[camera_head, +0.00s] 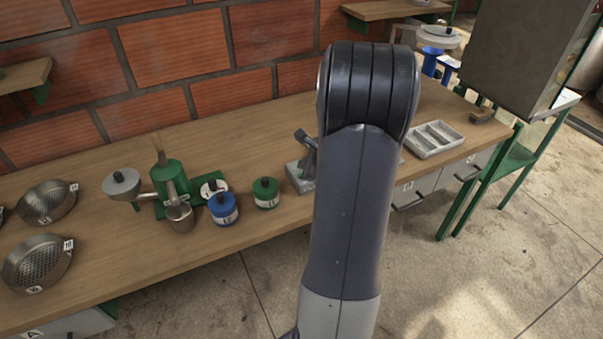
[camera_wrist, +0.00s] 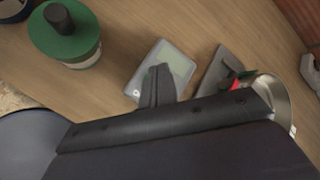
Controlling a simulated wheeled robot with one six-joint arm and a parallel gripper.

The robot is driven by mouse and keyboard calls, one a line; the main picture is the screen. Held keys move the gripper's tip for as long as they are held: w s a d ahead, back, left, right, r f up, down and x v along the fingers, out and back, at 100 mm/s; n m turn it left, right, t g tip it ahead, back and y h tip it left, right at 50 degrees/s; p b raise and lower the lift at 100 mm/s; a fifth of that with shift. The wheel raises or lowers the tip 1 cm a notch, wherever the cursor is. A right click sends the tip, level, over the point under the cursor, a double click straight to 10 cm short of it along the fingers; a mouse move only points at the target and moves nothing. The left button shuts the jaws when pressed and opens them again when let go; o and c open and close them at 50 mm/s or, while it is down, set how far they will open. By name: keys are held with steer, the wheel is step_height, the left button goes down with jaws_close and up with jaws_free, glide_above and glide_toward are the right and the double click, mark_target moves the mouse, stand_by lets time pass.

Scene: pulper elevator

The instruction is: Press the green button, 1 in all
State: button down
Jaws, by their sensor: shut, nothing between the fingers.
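In the wrist view my gripper (camera_wrist: 160,72) is shut and empty. Its dark fingertips overlap a small light-grey device with a pale greenish face (camera_wrist: 180,66) on the wooden table; I cannot tell whether they touch it. To the right, a red piece (camera_wrist: 235,84) with a small green spot beside it shows next to a metal bowl (camera_wrist: 272,100), partly hidden by my gripper's body. I cannot tell whether that green spot is the green button. No clear green button shows in the head view, where my arm hides the gripper and part of the table.
A green-lidded jar (camera_head: 265,193) and a blue jar (camera_head: 223,208) stand left of my arm, by a green hand-cranked machine (camera_head: 170,182). A grey device with a lever (camera_head: 303,170) is nearer my arm. A compartment tray (camera_head: 434,139) lies to the right.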

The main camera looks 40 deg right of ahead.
step_height(320, 180, up, 4)
steer(key=p, duration=0.2)
steer(key=shift+p, duration=0.35)
steer(key=shift+r, duration=0.1)
stand_by(0.5)
